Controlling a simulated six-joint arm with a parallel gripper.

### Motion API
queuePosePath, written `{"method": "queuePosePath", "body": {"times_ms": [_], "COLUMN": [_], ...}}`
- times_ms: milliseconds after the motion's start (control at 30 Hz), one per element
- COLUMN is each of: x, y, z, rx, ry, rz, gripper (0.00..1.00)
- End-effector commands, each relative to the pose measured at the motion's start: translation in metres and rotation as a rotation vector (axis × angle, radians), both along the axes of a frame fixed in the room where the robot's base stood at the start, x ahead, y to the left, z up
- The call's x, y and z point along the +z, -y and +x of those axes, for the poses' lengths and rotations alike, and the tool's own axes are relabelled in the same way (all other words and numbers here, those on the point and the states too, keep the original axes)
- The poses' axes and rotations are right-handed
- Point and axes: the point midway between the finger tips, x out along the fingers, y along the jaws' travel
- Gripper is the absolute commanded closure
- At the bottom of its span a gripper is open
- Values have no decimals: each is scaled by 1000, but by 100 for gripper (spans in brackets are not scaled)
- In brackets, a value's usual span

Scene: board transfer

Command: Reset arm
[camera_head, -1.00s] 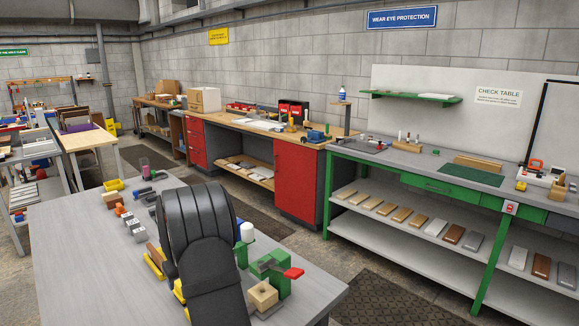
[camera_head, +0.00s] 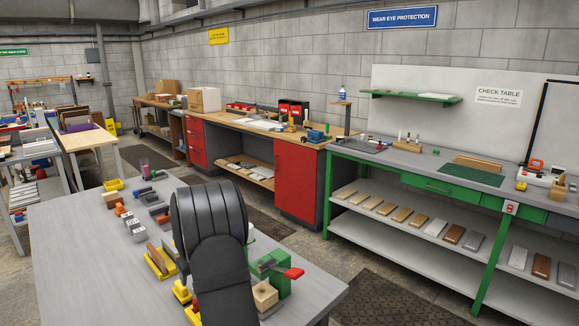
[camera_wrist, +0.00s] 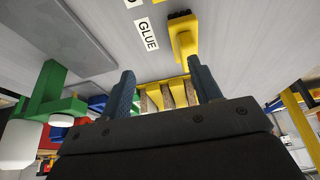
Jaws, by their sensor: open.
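In the wrist view my gripper (camera_wrist: 163,84) shows its two blue-grey fingers spread wide apart. Nothing is held between them. A yellow holder with pale brown upright pieces (camera_wrist: 166,95) shows in the gap behind the fingers; I cannot tell how far off it is. In the head view my dark arm stands over the right part of the grey table (camera_head: 90,235) and hides the gripper. A yellow holder with a brown board (camera_head: 158,258) stands just left of the arm.
A green clamp with a red handle (camera_head: 280,270) and a wooden block (camera_head: 264,296) stand close right of my arm. Several small tools lie along the table's far side. The table's left front is clear. The wrist view shows a GLUE label (camera_wrist: 146,34) and a yellow tool (camera_wrist: 184,40).

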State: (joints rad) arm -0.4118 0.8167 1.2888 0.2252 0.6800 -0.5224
Motion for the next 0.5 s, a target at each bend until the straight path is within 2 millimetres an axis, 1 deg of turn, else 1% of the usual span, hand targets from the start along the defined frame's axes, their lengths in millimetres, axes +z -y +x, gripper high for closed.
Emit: {"method": "queuePosePath", "body": {"times_ms": [33,333,367,400,500], "x": [6,37,37,24,5], "y": [10,61,66,67,73], "z": [1,-2,-2,-4,-7], "rx": [-5,-4,-3,-2,-1], "ry": [1,1,-1,-6,-4], "rz": [1,2,1,-1,-3], "gripper": [42,42,42,42,42]}}
